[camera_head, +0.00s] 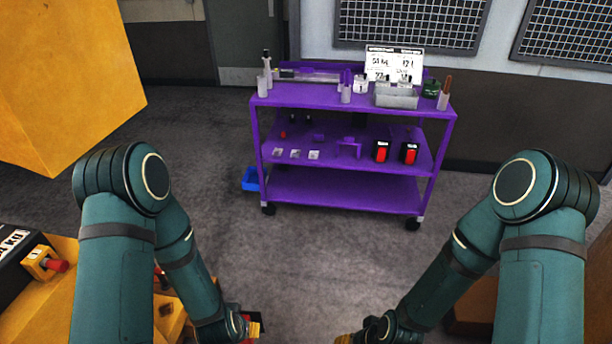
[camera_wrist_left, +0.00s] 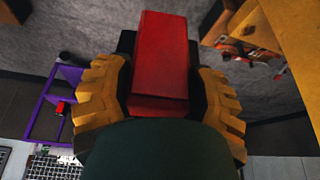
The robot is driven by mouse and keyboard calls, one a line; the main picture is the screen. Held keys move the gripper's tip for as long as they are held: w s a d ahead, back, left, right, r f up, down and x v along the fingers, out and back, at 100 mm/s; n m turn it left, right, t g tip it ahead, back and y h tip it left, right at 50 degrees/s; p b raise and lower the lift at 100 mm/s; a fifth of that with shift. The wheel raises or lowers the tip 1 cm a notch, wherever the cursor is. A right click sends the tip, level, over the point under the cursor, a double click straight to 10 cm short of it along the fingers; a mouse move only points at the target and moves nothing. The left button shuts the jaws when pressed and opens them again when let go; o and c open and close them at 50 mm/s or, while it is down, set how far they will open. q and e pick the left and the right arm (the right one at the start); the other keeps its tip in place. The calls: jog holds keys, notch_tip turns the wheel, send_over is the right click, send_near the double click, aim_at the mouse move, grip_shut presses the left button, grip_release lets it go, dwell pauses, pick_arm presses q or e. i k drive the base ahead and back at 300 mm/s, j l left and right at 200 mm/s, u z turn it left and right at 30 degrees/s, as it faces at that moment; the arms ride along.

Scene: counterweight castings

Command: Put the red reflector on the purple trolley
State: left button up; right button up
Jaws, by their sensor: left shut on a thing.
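A red reflector (camera_wrist_left: 160,62) with a dark body fills the middle of the left wrist view. My left gripper (camera_wrist_left: 162,95) is shut on it, with a yellow finger on each side. In the head view, my left gripper (camera_head: 250,327) is low at the bottom edge, and the held piece is mostly hidden. The purple trolley (camera_head: 345,191) stands farther off, beyond both arms, with three shelves. It also shows at the left of the left wrist view (camera_wrist_left: 41,105). My right gripper (camera_head: 358,336) is cut off by the bottom edge, so its fingers cannot be judged.
The trolley's middle shelf bears two red-and-black pieces (camera_head: 381,152), white labels and small parts. Its top holds a grey tray (camera_head: 397,96), a sign (camera_head: 394,64) and several cylinders. The bottom shelf looks bare. A blue bin (camera_head: 250,180) sits beside it. Floor before it is clear.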

aim_at(309, 89)
jog(key=i, duration=1.3)
jog(key=i+z, duration=0.15)
jog(key=i, duration=0.25)
jog(key=i+j+z, duration=0.15)
jog(key=i, duration=0.2)
jog(key=i+j+z, duration=0.15)
jog(key=i, duration=0.25)
